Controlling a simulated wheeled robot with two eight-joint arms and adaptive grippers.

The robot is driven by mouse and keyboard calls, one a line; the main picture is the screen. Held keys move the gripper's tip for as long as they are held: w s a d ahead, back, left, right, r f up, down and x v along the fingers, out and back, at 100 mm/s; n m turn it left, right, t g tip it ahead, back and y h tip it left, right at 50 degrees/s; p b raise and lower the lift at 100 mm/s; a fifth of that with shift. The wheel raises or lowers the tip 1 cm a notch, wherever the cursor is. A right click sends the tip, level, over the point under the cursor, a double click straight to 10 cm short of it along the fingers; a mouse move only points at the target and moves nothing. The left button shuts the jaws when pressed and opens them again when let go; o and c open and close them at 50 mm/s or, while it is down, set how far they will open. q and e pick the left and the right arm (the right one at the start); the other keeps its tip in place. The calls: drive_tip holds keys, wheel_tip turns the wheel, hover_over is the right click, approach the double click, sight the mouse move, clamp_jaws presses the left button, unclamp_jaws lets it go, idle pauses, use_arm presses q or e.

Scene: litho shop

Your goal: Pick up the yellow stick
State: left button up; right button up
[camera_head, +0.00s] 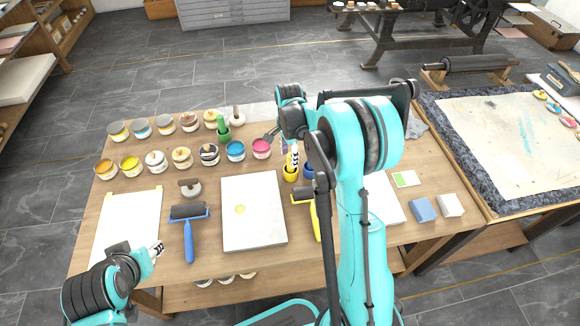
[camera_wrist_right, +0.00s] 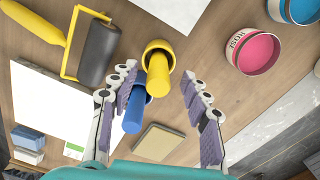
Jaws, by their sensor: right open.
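The yellow stick (camera_wrist_right: 157,76) stands in a yellow cup (camera_wrist_right: 160,47) in the right wrist view. It lies between the fingers of my right gripper (camera_wrist_right: 158,84), which is open and not touching it as far as I can see. In the head view my right gripper (camera_head: 292,158) is above the yellow cup (camera_head: 290,174), and the arm and fingers hide most of the stick. A blue stick (camera_wrist_right: 136,108) stands close beside the yellow one. My left gripper (camera_head: 157,248) is low at the left front of the table; its jaw opening is too small to judge.
Several ink cans, including a pink one (camera_head: 261,148) and a blue one (camera_head: 235,151), stand left of the cups. A green cup (camera_head: 223,134) is behind them. A blue roller (camera_head: 188,228), a yellow-handled roller (camera_head: 316,222) and a pale slab (camera_head: 253,222) lie in front.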

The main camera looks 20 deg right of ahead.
drive_tip(key=f, duration=0.1)
drive_tip(key=f+b, duration=0.1)
drive_tip(key=f, duration=0.1)
drive_tip(key=f+b, duration=0.1)
drive_tip(key=shift+d+f, duration=0.3)
drive_tip(key=shift+d, duration=0.05)
drive_tip(key=shift+r, duration=0.1)
clamp_jaws()
